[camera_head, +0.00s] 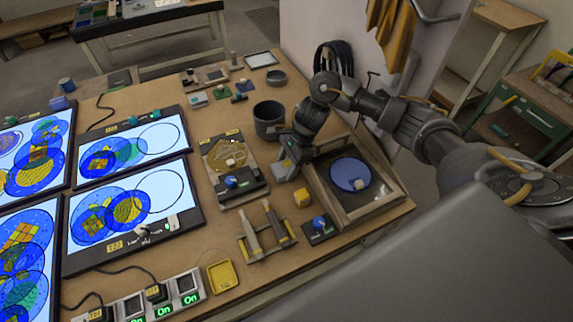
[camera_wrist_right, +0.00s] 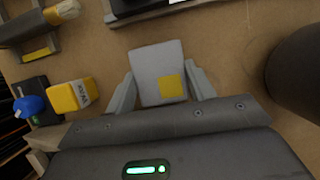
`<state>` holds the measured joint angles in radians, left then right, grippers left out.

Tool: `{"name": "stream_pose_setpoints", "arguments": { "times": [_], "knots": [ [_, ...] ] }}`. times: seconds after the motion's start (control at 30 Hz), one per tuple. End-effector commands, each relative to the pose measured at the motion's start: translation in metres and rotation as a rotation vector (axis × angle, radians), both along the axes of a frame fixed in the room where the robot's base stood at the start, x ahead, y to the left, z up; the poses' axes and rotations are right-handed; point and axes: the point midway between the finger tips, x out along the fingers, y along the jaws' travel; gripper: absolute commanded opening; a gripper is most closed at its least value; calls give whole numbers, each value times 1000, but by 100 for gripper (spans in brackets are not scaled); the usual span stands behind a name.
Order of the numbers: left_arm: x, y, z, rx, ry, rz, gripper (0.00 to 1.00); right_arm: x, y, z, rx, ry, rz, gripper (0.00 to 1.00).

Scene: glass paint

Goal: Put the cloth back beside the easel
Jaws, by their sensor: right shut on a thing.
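My right gripper (camera_head: 287,158) is shut on a flat pale grey square with a yellow patch, which looks like the folded cloth (camera_wrist_right: 153,62). In the right wrist view it sits between the two fingers, over the tan table. In the head view the gripper partly hides it, just left of a wooden frame (camera_head: 322,199) that looks like the easel, holding a pane with a blue disc (camera_head: 350,174). I cannot tell whether the cloth touches the table. My left gripper is not in view.
A dark cup (camera_head: 268,120) stands behind the gripper. A dark tray with a gold piece (camera_head: 228,154) lies to the left. In front are a yellow block (camera_head: 302,197), a brush rack (camera_head: 268,235) and a blue knob (camera_head: 320,223). Lit panels (camera_head: 135,205) fill the left side.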

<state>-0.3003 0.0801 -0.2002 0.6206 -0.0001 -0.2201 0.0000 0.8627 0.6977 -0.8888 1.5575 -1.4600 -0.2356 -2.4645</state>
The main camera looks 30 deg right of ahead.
Motion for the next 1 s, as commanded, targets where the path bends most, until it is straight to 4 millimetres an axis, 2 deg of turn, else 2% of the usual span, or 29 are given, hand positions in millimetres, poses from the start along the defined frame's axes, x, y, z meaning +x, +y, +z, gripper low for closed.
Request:
{"name": "stream_pose_setpoints", "arguments": {
  "times": [0.07,0.1,0.27,0.63,0.77,1.0],
  "knots": [
    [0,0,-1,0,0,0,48,0,0,-1,0,0,0,36],
    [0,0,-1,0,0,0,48,0,0,0,0,0,0,58],
    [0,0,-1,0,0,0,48,0,0,0,0,0,0,79],
    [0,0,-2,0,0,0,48,1,-3,6,-2,-3,0,79],
    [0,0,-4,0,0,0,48,1,-11,24,-2,-5,0,79],
    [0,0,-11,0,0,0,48,0,-29,68,-2,-6,0,79]
  ]
}}
